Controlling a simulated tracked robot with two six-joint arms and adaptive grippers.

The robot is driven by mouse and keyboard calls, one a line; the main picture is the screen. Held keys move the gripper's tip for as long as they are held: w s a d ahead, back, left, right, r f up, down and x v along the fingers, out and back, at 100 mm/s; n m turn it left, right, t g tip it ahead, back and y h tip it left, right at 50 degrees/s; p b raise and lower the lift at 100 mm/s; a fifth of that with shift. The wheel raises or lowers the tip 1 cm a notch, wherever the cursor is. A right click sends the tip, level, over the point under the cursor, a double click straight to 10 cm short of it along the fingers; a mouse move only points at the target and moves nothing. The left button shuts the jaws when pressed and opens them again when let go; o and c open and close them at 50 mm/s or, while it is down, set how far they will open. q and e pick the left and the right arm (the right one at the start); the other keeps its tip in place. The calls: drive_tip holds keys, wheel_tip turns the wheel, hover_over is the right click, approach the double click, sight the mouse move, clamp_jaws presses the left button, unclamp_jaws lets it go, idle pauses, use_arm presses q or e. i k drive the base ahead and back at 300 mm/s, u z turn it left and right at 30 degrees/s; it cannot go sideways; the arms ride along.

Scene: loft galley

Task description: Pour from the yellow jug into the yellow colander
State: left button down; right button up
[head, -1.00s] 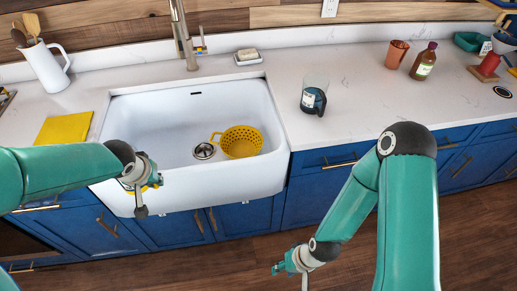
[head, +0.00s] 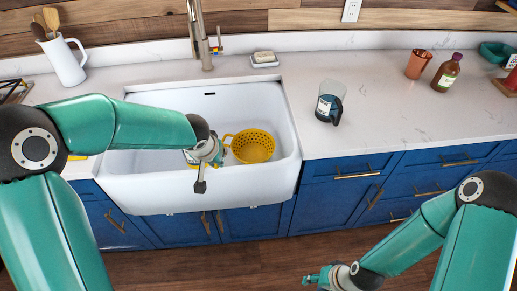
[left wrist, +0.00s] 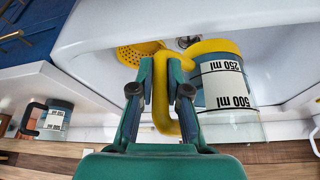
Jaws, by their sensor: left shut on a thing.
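The yellow jug (left wrist: 226,95) has a clear body, yellow parts and a label with 250 ml and 500 ml marks. My left gripper (left wrist: 161,82) is shut on its yellow handle in the left wrist view. In the head view the jug is almost wholly hidden behind my left gripper (head: 204,160), which is over the sink just left of the colander. The yellow colander (head: 253,146) sits in the sink; part of it shows beside the jug in the left wrist view (left wrist: 135,53). My right gripper (head: 313,281) is low at the front; its fingers are too small to read.
The white sink (head: 282,165) surrounds the colander, with a tall faucet (head: 203,38) behind. A clear jug with a dark handle (head: 329,101) stands on the counter to the right. A copper cup (head: 418,64) and a brown bottle (head: 447,72) stand farther right.

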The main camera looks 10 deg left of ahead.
sight(251, 145)
drive_tip(key=i, duration=0.9)
drive_tip(key=u, duration=0.05)
